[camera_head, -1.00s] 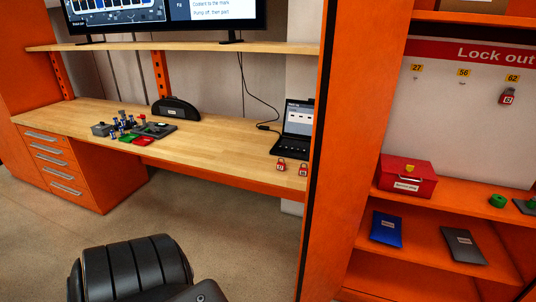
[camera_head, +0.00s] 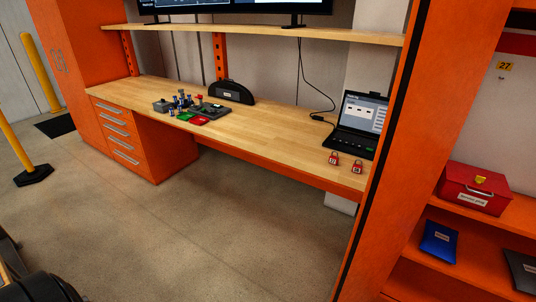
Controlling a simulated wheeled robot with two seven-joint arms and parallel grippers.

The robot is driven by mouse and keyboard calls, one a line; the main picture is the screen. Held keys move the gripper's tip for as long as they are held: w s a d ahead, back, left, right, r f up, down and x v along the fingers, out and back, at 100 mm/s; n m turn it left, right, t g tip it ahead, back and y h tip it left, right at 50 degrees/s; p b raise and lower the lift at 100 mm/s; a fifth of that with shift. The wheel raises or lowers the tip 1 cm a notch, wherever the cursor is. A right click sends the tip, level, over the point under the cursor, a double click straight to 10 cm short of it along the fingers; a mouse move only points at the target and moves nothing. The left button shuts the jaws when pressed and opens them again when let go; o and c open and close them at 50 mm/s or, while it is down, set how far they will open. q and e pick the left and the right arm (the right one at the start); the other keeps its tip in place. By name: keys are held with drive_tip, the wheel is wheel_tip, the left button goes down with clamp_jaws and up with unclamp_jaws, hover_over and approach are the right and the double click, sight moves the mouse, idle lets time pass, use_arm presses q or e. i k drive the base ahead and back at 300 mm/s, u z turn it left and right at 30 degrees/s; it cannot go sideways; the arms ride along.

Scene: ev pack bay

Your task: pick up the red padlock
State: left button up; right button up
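Two small red padlocks with white labels stand on the wooden bench top (camera_head: 270,122), near its right front edge and in front of the laptop. The left one (camera_head: 334,159) and the right one (camera_head: 357,167) are a short gap apart. Neither of my grippers shows in the head view, and nothing touches the padlocks.
An open laptop (camera_head: 358,138) stands behind the padlocks. An orange upright panel (camera_head: 415,130) rises just right of them. A red box (camera_head: 474,188) and blue pouch (camera_head: 438,242) are on the right shelves. Yellow posts (camera_head: 40,72) stand left. The floor before the bench is clear.

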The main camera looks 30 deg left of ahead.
sight(334, 160)
drive_tip(key=u, duration=0.4)
drive_tip(key=i, duration=1)
drive_tip(key=k, duration=0.5)
drive_tip(key=z, duration=0.9)
drive_tip(key=i, duration=0.15)
drive_tip(key=u, duration=0.05)
